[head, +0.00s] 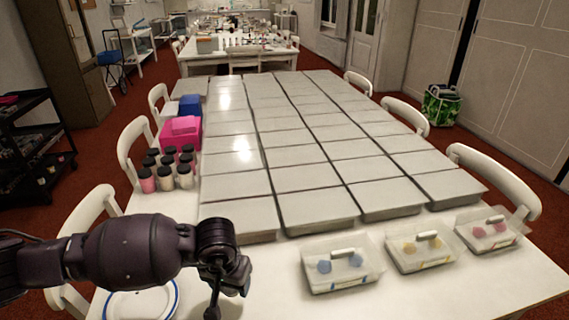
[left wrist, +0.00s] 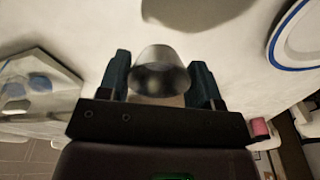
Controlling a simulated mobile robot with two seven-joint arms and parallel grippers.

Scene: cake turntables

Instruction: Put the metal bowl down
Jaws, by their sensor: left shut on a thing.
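The metal bowl (left wrist: 160,72) shows in the left wrist view as a small grey, shiny, tapered shape between the two dark fingers. My left gripper (left wrist: 161,84) is shut on it. A dark, shadow-like patch lies on the white table (left wrist: 90,25) apart from the bowl, and I cannot tell the exact gap below the bowl. In the head view my left gripper (head: 226,282) is over the near part of the table, between a blue-rimmed white plate and a clear box. The bowl is hidden there. My right gripper is in neither view.
The blue-rimmed plate (head: 170,293) is partly under my left arm. Clear lidded boxes (head: 340,265) with coloured discs stand to the right. Dark-lidded jars (head: 184,178) and a pink bin (head: 181,134) stand at the left.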

